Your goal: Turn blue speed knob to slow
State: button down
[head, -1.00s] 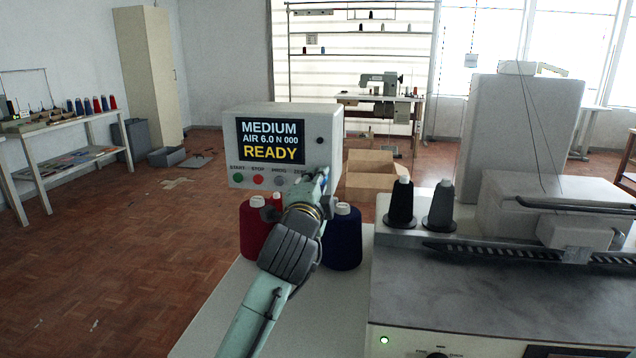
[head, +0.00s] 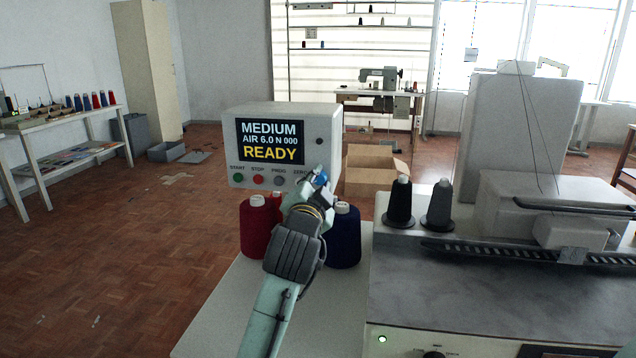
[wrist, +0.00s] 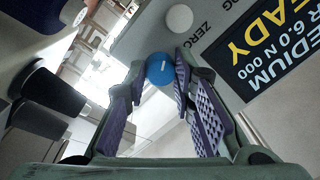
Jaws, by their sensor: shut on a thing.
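The control box (head: 330,118) stands behind the thread cones; its screen (head: 270,141) reads MEDIUM, AIR 6.0 N 000, READY. The blue speed knob (head: 321,178) shows as a small patch at the box's lower right, mostly hidden by my gripper (head: 317,187). In the wrist view the blue knob (wrist: 160,69) has a short pale mark on its face. My gripper (wrist: 161,72) is shut on it, with a finger on each side. The knob's scale marks cannot be read.
Green, red and grey buttons (head: 258,180) line the box front left of my gripper. A red cone (head: 256,228) and a navy cone (head: 343,240) stand close on either side of my arm. Dark cones (head: 398,205) stand on the machine at right.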

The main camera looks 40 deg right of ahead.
dwell(0.3)
jog(key=c, duration=1.6)
grip_release()
jog(key=shift+c, duration=0.2)
jog(key=shift+a, duration=0.15)
jog(key=v, duration=1.2)
